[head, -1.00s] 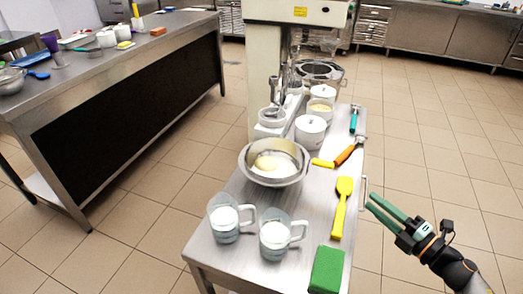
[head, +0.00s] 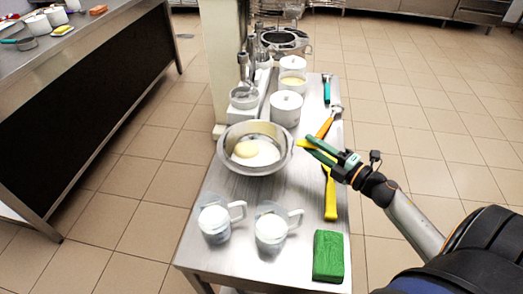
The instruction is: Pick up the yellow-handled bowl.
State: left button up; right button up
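The yellow-handled bowl (head: 228,160) is a metal bowl with a pale yellow lump and whitish stuff inside. It stands on the steel table. Its short yellow handle (head: 300,146) points right. My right gripper (head: 309,147) is at this handle, coming from the right. Its two green fingers look apart, with the handle's outer end at or between their tips; part of the handle is hidden by them. I cannot tell whether they touch it. My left gripper is not in view.
Two glass mugs (head: 214,222) and a green block (head: 328,256) stand at the table's front. A yellow spatula (head: 330,204) lies under my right gripper. An orange-handled tool (head: 326,127), a teal-handled tool (head: 327,90) and white pots (head: 286,110) lie behind. A machine column (head: 219,60) rises at the back.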

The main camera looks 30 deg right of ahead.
aim_at(303, 140)
jog(key=shift+p+x, duration=0.3)
jog(key=shift+x, duration=2.5)
jog(key=shift+a, duration=0.15)
jog(key=shift+c, duration=0.2)
jog(key=shift+s, duration=0.1)
grip_shut()
jog(key=shift+r, duration=0.1)
